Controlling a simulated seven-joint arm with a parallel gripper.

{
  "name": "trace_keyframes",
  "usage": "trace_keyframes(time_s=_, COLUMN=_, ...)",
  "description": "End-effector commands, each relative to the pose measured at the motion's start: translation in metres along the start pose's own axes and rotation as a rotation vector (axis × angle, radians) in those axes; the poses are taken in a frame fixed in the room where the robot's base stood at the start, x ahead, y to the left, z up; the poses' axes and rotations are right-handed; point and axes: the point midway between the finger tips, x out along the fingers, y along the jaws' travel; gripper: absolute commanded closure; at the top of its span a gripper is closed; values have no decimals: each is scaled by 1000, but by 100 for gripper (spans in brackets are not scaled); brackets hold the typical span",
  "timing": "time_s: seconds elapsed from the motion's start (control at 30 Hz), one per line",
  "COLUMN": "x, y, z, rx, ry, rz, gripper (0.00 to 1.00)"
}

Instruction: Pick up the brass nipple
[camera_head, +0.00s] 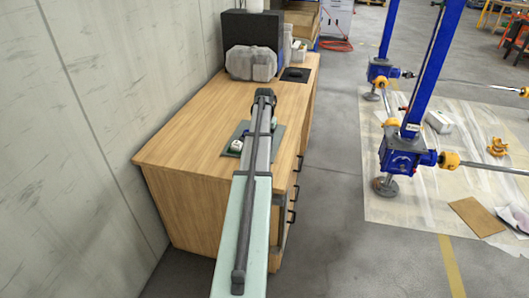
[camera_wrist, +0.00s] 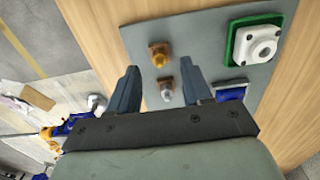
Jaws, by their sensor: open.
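In the wrist view a small brass-coloured piece (camera_wrist: 159,57), which looks like the brass nipple, stands on a brown square base on a grey mat (camera_wrist: 200,38). My gripper (camera_wrist: 159,66) is open, its two dark fingers apart. The brass piece appears between and just beyond the fingertips, with nothing held. Whether the fingers are level with it cannot be told. A silver fitting (camera_wrist: 167,93) on a similar brown base shows between the fingers, nearer the palm.
A white flanged part (camera_wrist: 254,42) in a green holder sits right of the brass piece. The wooden bench (camera_head: 190,125) holds a grey case (camera_head: 250,64) farther back. Blue jacks (camera_head: 403,153) stand at right.

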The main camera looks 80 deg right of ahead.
Motion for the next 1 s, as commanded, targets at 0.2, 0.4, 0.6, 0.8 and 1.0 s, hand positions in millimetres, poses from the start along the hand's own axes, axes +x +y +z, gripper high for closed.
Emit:
trace_keyframes(time_s=0.2, x=30, y=1, z=-1, rx=0, ry=-2, rz=0, gripper=51)
trace_keyframes(time_s=0.4, x=39, y=1, z=-1, rx=0, ry=-1, rz=0, gripper=51)
trace_keyframes(time_s=0.6, x=38, y=1, z=-2, rx=0, ry=-1, rz=0, gripper=57)
trace_keyframes(time_s=0.8, x=38, y=1, z=-2, rx=0, ry=-1, rz=0, gripper=76)
trace_keyframes(time_s=1.0, x=38, y=1, z=-2, rx=0, ry=-1, rz=0, gripper=95)
